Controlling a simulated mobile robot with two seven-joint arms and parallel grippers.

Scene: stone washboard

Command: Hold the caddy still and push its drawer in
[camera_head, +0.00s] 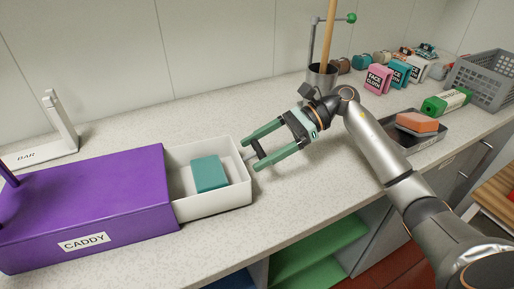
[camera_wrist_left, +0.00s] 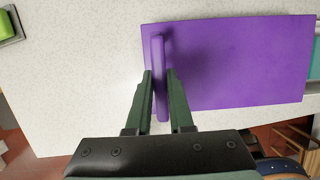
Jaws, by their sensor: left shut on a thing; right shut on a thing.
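The purple caddy (camera_head: 90,195) lies on the counter at the left, with a "CADDY" label on its front. Its white drawer (camera_head: 216,204) sticks out of the right end, with a teal block (camera_head: 209,174) inside. My right gripper (camera_head: 251,155) is at the drawer's outer end, its fingers shut on the drawer's handle, which they largely hide. In the left wrist view my left gripper (camera_wrist_left: 160,74) is shut on the caddy's upright purple handle (camera_wrist_left: 160,100), one finger on each side. The caddy's top (camera_wrist_left: 240,65) shows beside it. The left gripper is outside the head view.
A white "BAR" stand (camera_head: 62,130) is behind the caddy. The counter in front of the drawer is clear.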

